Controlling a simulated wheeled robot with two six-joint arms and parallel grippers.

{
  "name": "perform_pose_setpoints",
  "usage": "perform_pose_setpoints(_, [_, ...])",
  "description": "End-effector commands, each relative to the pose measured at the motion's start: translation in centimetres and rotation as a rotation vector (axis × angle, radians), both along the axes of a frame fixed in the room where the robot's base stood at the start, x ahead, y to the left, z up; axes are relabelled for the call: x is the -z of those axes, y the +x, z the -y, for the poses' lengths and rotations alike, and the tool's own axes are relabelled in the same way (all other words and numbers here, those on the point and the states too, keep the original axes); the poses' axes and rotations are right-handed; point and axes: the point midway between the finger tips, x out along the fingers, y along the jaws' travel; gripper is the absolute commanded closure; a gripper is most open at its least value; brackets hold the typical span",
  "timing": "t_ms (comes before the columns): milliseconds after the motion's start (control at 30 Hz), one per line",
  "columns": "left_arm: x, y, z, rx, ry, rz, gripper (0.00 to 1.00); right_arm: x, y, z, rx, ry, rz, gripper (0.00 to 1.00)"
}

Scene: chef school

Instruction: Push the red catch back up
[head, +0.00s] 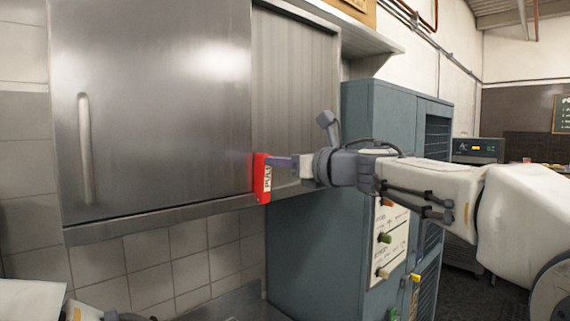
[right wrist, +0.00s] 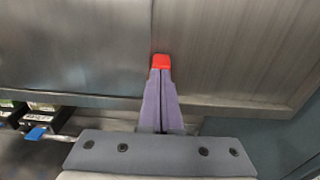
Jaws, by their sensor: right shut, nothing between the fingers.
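The red catch (head: 262,178) with a white PULL label sits at the lower edge of the steel cabinet, where the left door meets the ribbed right panel. It hangs down slightly past the bottom edge. My right gripper (head: 272,162) is shut and empty, its purple fingers pointing at the catch from the right. In the right wrist view, the fingertips (right wrist: 160,75) end at the red catch (right wrist: 160,61), which shows just beyond them. The tips are at or very near the catch; I cannot tell for sure whether they touch.
The steel cabinet door (head: 150,110) has a vertical handle (head: 85,150). A blue-grey machine (head: 360,125) with knobs stands to the right, behind and below my right arm. Tiled wall (head: 155,265) lies under the cabinet. A box with a blue part (right wrist: 38,132) shows lower left in the wrist view.

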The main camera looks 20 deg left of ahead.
Motion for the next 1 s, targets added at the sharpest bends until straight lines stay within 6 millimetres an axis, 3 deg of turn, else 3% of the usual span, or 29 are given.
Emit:
perform_pose_setpoints(300, [-0.7,0.0,0.0,0.001,0.000,0.000,0.71,-0.7,0.3,-1.2,0.000,0.001,-0.001,1.00])
perform_pose_setpoints(1000, [-0.7,0.0,0.0,0.001,0.000,0.000,0.71,-1.2,0.1,-1.5,-0.001,0.008,0.004,1.00])
